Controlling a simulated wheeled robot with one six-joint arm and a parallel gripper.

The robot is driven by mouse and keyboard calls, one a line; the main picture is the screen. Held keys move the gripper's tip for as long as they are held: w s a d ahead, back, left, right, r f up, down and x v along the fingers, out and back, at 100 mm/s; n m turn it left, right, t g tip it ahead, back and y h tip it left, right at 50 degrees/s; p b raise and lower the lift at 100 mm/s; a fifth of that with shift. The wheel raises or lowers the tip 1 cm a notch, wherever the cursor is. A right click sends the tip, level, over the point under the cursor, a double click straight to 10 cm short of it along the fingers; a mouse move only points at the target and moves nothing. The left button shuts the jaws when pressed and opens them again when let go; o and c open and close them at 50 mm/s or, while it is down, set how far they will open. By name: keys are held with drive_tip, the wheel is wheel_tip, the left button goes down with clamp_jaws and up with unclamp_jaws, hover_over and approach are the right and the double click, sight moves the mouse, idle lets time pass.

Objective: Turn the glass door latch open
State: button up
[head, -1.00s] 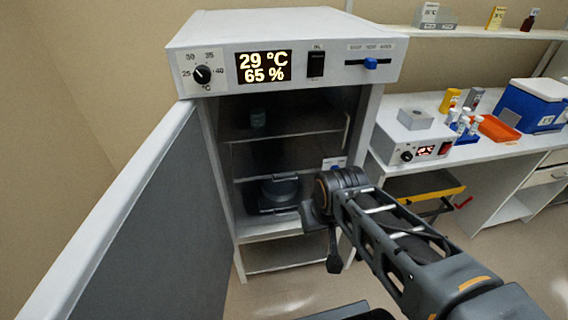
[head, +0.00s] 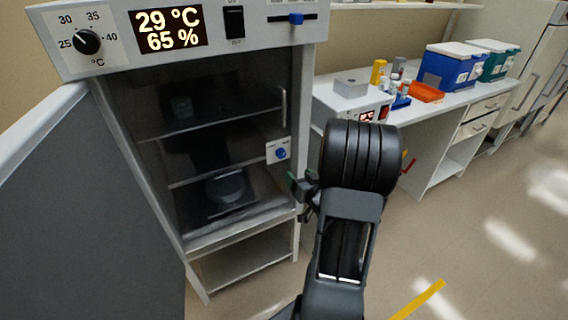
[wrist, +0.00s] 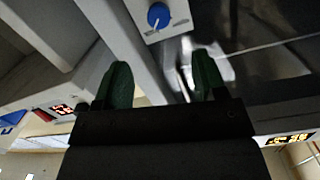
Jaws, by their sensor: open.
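The glass door latch is a blue knob on a white plate (head: 280,153) at the right edge of the inner glass door (head: 215,150), below a vertical bar handle (head: 283,106). In the wrist view the blue knob (wrist: 158,16) on its white plate is near the top, just beyond my fingertips, with a pale pointer mark on it. My gripper (head: 301,184) is just below the latch in the head view, partly hidden behind my own arm. In the wrist view its two green fingers (wrist: 158,80) are apart with nothing between them. They do not touch the knob.
The grey outer door (head: 60,200) of the incubator stands open at the left. Behind the glass, shelves hold a round dark item (head: 225,187) and a small jar (head: 181,107). A bench (head: 440,115) with a boxed instrument and coolers stands at right. Floor at right is clear.

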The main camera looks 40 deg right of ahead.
sight(283, 155)
drive_tip(key=shift+t, duration=0.5)
drive_tip(key=w, duration=0.4)
drive_tip(key=w+d, duration=0.1)
drive_tip(key=w, duration=0.3)
drive_tip(key=w+d, duration=0.1)
drive_tip(key=w, duration=0.3)
drive_tip(key=shift+w+d+f, duration=0.25)
drive_tip(key=shift+f, duration=0.15)
drive_tip(key=c, duration=0.9)
